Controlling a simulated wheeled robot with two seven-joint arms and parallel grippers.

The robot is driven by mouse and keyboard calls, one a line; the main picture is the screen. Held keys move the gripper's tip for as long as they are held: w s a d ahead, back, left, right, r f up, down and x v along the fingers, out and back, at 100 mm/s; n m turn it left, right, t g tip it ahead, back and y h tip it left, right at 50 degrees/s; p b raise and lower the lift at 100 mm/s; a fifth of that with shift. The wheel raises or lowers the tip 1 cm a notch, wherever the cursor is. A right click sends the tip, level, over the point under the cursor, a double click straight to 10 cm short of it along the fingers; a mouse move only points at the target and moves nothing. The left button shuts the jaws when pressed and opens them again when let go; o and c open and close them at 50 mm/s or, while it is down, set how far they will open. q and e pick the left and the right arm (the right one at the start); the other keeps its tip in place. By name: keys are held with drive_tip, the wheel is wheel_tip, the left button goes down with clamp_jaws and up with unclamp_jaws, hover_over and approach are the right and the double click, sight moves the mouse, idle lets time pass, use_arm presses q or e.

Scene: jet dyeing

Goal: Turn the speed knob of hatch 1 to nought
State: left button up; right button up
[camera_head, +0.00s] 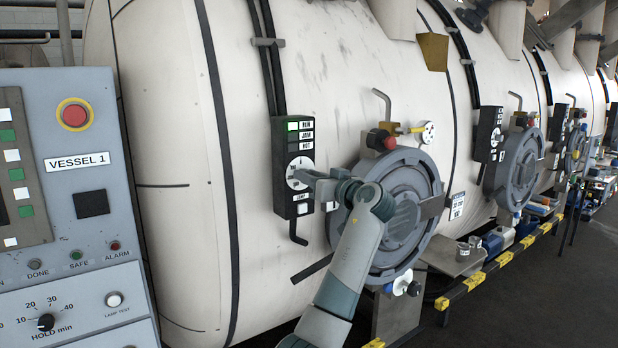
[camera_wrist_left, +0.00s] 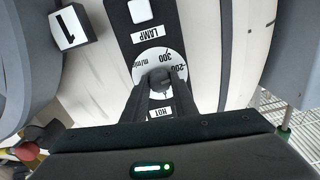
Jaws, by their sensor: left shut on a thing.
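The speed knob (camera_wrist_left: 159,76) is a small dark knob at the centre of a white dial (camera_wrist_left: 145,62) marked 200, 300 and m/min. The dial is on a black control box (camera_head: 280,165) beside hatch 1 (camera_head: 412,178), the first round grey door. My left gripper (camera_head: 302,177) reaches the dial from the right. In the left wrist view its two fingers (camera_wrist_left: 160,92) are shut on the knob, one on each side. The fingers hide part of the dial, and I cannot read the knob's exact setting. My right gripper is not in view.
The Vessel 1 panel (camera_head: 105,215) with a red button (camera_head: 75,115) stands at the left. More hatches (camera_head: 518,165) line the vessel to the right.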

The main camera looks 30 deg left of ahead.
use_arm(q)
drive_tip(key=shift+m, duration=0.4)
drive_tip(key=shift+w+f+m+p, duration=0.1)
drive_tip(key=shift+m+p, duration=1.8)
drive_tip(key=shift+m, duration=2.85)
drive_tip(key=shift+f+m+p, duration=0.1)
drive_tip(key=shift+m+p, duration=1.8)
drive_tip(key=shift+m, duration=2.85)
drive_tip(key=o, duration=1)
drive_tip(key=shift+d, duration=0.1)
drive_tip(key=shift+o, duration=0.2)
